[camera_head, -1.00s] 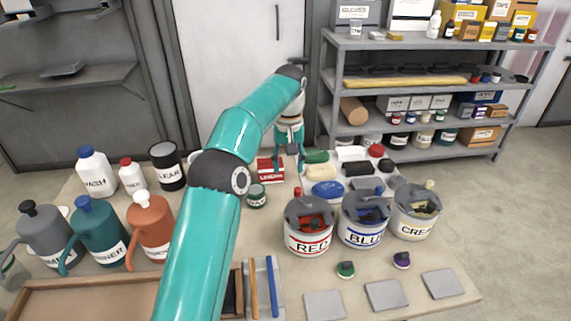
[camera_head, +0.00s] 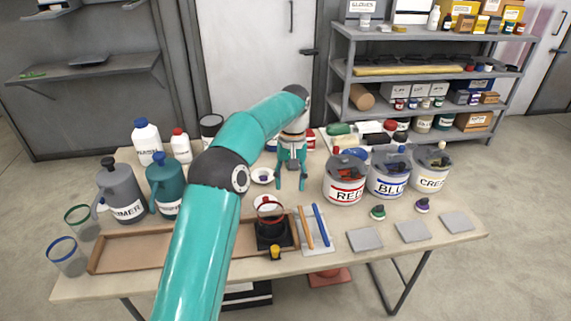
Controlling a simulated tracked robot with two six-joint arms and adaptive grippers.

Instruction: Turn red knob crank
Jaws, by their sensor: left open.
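The white can marked RED (camera_head: 345,190) stands on the table right of centre, with a grey crank lid on top. A small red knob (camera_head: 336,151) stands up at the far left of that lid. My left gripper (camera_head: 291,184) points down, left of the RED can and apart from it. Its two fingers are spread, with nothing seen between them. My left arm crosses the middle of the view and hides part of the table. My right gripper is not in view.
The BLUE can (camera_head: 388,186) and CREAM can (camera_head: 430,181) stand right of the RED can. A small white dish (camera_head: 262,176) lies left of my gripper. Grey square pads (camera_head: 364,240) lie at the front right. A brown tray (camera_head: 125,250) lies at the front left.

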